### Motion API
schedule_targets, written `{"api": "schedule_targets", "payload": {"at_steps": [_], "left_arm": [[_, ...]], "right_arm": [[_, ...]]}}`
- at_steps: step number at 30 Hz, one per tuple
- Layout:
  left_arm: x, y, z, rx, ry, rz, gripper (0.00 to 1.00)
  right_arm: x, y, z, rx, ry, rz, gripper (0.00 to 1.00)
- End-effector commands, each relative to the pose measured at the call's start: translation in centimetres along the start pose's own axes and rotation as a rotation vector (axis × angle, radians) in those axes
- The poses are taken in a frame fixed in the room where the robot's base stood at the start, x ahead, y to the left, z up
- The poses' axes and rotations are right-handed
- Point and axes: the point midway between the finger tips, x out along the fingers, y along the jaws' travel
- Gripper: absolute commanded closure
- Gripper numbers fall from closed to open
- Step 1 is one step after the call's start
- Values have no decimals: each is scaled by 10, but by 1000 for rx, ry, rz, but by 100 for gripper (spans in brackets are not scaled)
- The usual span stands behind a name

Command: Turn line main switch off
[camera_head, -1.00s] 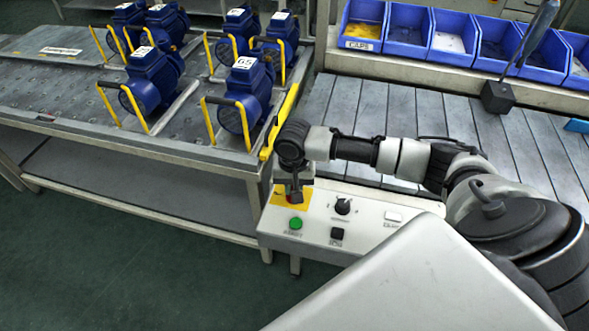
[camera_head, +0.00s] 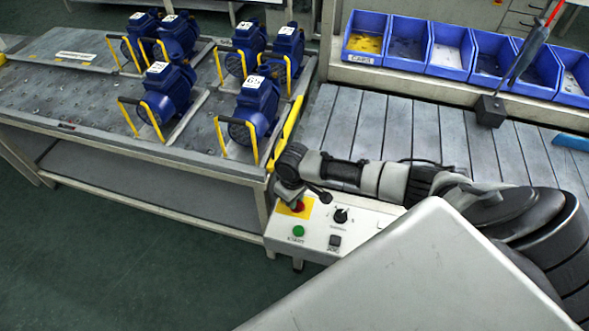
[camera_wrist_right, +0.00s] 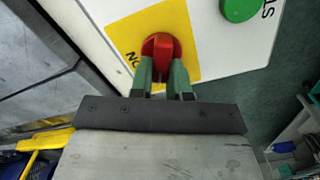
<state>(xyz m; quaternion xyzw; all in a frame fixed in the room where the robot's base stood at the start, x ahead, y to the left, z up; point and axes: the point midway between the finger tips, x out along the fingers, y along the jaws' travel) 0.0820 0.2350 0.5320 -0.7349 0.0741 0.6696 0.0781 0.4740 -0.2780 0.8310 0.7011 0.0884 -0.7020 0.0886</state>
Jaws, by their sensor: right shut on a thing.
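The line main switch is a red rotary knob (camera_wrist_right: 162,48) on a yellow plate (camera_wrist_right: 128,32), which is part of the control panel (camera_head: 365,222). In the head view, the red knob (camera_head: 299,206) shows partly beside my right gripper (camera_head: 294,202). In the wrist view, the two green-grey fingers of my right gripper (camera_wrist_right: 163,78) stand on either side of the knob's raised grip and are shut on it. The grip points along the fingers. Lettering beside the knob is partly hidden. My left gripper is out of view.
A green button (camera_head: 298,231), a black button (camera_head: 335,241) and a black selector knob (camera_head: 340,215) sit close by on the panel. Blue pumps stand on the bench (camera_head: 75,119) at left. Blue bins (camera_head: 408,42) line the back beyond the slatted conveyor (camera_head: 390,125).

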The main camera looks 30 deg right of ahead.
Motion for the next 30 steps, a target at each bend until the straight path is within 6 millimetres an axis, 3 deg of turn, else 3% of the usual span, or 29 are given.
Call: {"api": "schedule_targets", "payload": {"at_steps": [15,30], "left_arm": [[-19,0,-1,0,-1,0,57],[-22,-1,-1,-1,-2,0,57]], "right_arm": [[-2,-5,0,-378,2,1,100],[-1,-6,0,-473,4,1,100]]}}
